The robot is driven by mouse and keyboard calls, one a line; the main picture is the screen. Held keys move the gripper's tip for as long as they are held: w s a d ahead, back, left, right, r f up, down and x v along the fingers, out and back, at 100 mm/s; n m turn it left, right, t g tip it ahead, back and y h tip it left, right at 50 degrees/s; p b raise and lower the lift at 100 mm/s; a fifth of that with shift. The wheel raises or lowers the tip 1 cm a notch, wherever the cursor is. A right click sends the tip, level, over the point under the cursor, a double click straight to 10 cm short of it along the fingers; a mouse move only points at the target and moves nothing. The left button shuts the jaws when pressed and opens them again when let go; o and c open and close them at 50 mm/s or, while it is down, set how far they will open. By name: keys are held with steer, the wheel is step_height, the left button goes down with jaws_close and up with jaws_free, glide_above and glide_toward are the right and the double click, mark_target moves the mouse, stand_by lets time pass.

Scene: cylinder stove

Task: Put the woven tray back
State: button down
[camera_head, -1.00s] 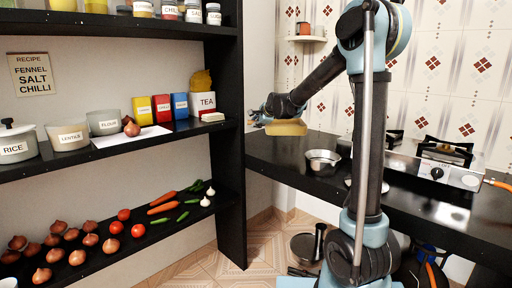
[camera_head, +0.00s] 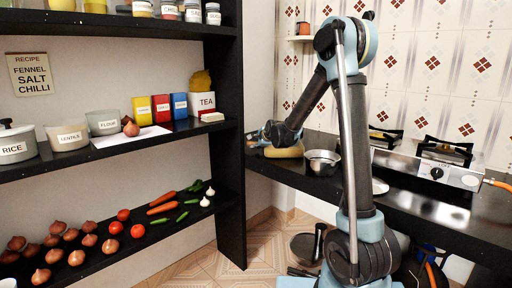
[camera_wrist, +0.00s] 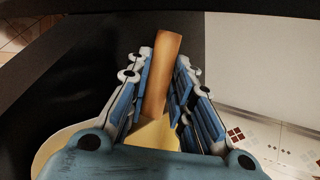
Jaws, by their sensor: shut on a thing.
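The woven tray (camera_head: 284,152) shows as a small tan shape under my gripper (camera_head: 268,140) in the head view, at the left part of the black counter. It is on the counter or just above it; I cannot tell which. In the wrist view, a tan piece (camera_wrist: 55,148) shows at lower left, partly hidden by my wrist. A brown, handle-like bar (camera_wrist: 165,75) stands between the fingers of my gripper (camera_wrist: 160,90). My gripper is shut on the tray, with the fingers on either side of the bar. The weave is too small to see.
A steel pot (camera_head: 322,163) stands on the counter (camera_head: 440,213) just right of the tray. A stove (camera_head: 432,163) is farther right. The black shelf unit (camera_head: 228,140) with jars and vegetables stands left. A small wall shelf (camera_head: 300,39) is behind.

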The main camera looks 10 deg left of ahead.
steer(key=shift+f, duration=0.25)
steer(key=c, duration=1.7)
jaws_free()
steer(key=shift+s, duration=0.1)
steer(key=shift+v, duration=5.95)
